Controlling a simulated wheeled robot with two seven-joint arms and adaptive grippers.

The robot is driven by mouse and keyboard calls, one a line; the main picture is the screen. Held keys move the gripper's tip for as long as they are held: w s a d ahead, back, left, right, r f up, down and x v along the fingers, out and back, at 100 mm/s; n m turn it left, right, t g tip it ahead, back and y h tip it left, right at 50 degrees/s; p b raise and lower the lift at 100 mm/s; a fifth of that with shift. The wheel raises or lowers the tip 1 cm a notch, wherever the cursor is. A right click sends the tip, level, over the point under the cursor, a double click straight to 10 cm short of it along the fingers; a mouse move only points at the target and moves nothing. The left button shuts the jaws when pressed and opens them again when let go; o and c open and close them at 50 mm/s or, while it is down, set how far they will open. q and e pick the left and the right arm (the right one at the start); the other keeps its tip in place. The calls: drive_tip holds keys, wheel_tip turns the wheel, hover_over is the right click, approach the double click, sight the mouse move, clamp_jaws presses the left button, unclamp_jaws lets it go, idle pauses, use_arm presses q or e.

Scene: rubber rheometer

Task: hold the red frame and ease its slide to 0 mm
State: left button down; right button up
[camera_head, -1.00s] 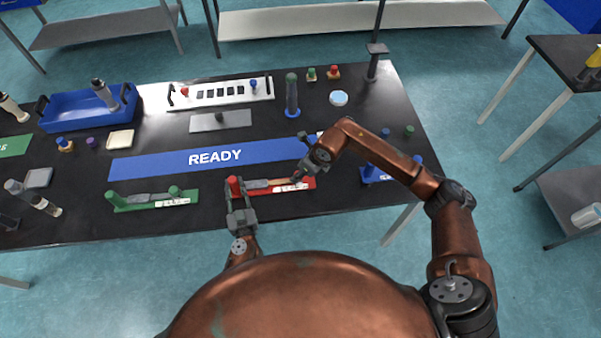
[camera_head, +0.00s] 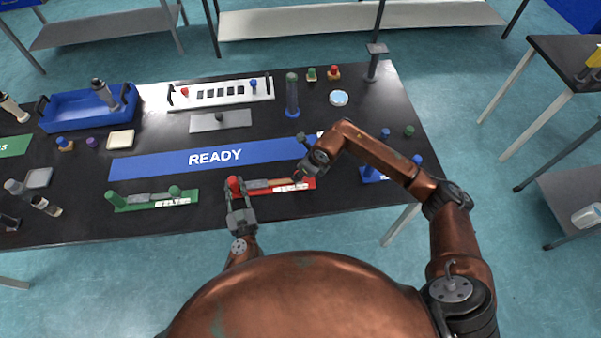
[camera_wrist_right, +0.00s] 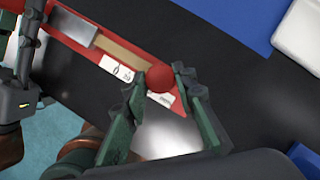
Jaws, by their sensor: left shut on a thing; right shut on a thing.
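The red frame (camera_head: 283,188) lies near the front edge of the black table, with a grey metal piece, a tan strip and a white label along it. My left gripper (camera_head: 236,200) is shut on the red post (camera_head: 234,184) at its left end. My right gripper (camera_head: 301,174) is at its right end. In the right wrist view, a red ball knob (camera_wrist_right: 160,77) sits between the fingertips of my right gripper (camera_wrist_right: 158,84). The grey piece (camera_wrist_right: 72,24) and tan strip (camera_wrist_right: 115,48) show there too.
A similar green frame (camera_head: 150,202) lies to the left. A blue READY strip (camera_head: 270,155) runs behind the red frame. A blue block (camera_head: 372,175) stands to the right. A white panel (camera_head: 220,92) and blue tray (camera_head: 70,112) are farther back.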

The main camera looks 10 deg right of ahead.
clamp_jaws()
drive_tip(key=a, duration=0.6)
drive_tip(key=shift+w, duration=0.15)
use_arm(q)
drive_tip(key=shift+d, duration=0.15)
use_arm(e)
drive_tip(key=shift+r, duration=0.1)
drive_tip(key=o, duration=1)
unclamp_jaws()
drive_tip(key=shift+c, duration=0.2)
drive_tip(key=shift+o, duration=0.6)
drive_tip(key=shift+d, duration=0.1)
drive_tip(key=shift+r, duration=0.15)
drive_tip(key=v, duration=1.1)
drive_tip(key=shift+s+r, duration=0.25)
